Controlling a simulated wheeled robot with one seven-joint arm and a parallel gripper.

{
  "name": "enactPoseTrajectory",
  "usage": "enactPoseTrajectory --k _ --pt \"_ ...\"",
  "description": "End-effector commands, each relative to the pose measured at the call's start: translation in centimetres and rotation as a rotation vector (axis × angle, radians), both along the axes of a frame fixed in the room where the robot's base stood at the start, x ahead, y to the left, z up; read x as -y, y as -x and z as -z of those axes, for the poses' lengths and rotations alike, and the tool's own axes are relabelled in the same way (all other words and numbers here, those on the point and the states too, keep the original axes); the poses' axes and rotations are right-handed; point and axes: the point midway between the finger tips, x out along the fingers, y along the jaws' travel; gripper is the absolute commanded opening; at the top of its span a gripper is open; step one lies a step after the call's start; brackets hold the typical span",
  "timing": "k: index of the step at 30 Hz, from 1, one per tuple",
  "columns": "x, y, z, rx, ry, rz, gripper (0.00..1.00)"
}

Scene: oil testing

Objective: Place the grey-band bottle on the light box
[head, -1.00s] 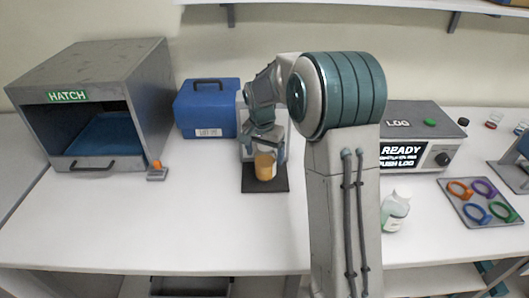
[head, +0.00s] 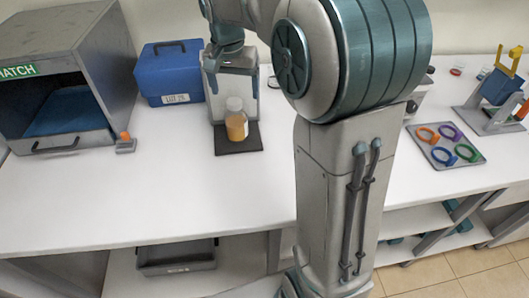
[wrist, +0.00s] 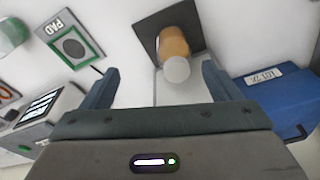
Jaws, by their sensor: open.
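A bottle with amber liquid and a pale cap (head: 236,120) stands upright on the dark base plate (head: 222,149) of the light box, in front of its pale upright panel (head: 246,95). I cannot make out the colour of its band. In the wrist view the bottle (wrist: 173,42) shows from above, between and beyond the fingertips, on the dark plate (wrist: 146,22). My gripper (wrist: 157,78) is open and empty, with clear space between it and the bottle. In the head view my gripper (head: 224,48) is above and behind the bottle, partly hidden by my arm.
The hatch box (head: 122,62) and an orange-knobbed switch (head: 125,146) are on the left. A blue case (head: 172,80) stands beside the light box. A green-framed pad (wrist: 72,48) and a grey device (wrist: 45,112) show in the wrist view. A tray of coloured rings (head: 430,150) is at right.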

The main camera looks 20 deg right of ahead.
Motion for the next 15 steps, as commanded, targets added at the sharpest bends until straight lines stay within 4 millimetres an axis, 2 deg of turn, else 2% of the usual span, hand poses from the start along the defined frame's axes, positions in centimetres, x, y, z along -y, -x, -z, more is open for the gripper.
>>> enactPoseTrajectory --k 1,8,15 --pt "0.1 1.8 -0.3 0.01 0.003 -0.035 0.84" --pt "0.4 9.2 0.1 0.041 0.014 -0.204 0.84" --pt "0.7 16.7 2.2 0.079 0.025 -0.374 0.84"
